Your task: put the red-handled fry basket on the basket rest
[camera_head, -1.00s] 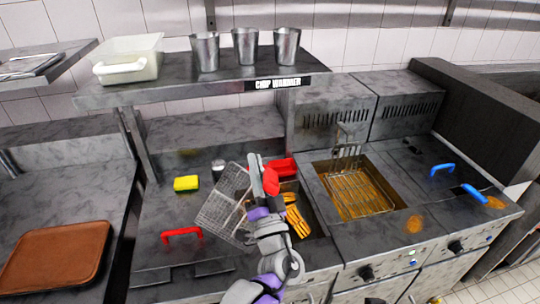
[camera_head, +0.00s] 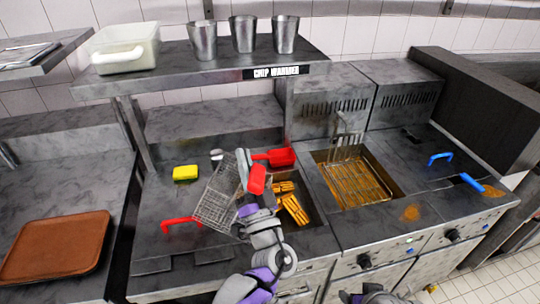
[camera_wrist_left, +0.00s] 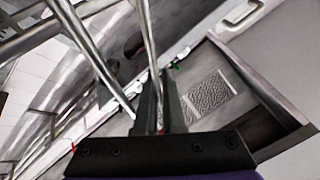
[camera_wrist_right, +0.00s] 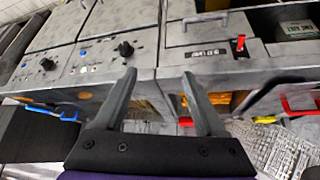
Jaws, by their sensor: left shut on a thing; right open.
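The fry basket (camera_head: 215,193) is a wire mesh basket with a red handle (camera_head: 257,179). It hangs tilted above the counter, left of the bin of fries. My left gripper (camera_head: 245,160) is shut on it near the handle; the arm covers part of the basket. In the left wrist view, metal wires (camera_wrist_left: 95,55) pass close by the shut fingers (camera_wrist_left: 163,95). A wire rack (camera_head: 355,185) with an upright metal frame lies in the oil well; I cannot tell whether this is the basket rest. My right gripper (camera_wrist_right: 158,75) is open and empty, facing the fryer fronts.
A red scoop (camera_head: 275,157) and fries (camera_head: 291,207) are in the bin beside my left arm. A yellow sponge (camera_head: 185,173) and a red counter handle (camera_head: 181,223) are to the left. The chip warmer shelf (camera_head: 200,70) with metal cups overhangs behind. Blue handles (camera_head: 470,182) are at right.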

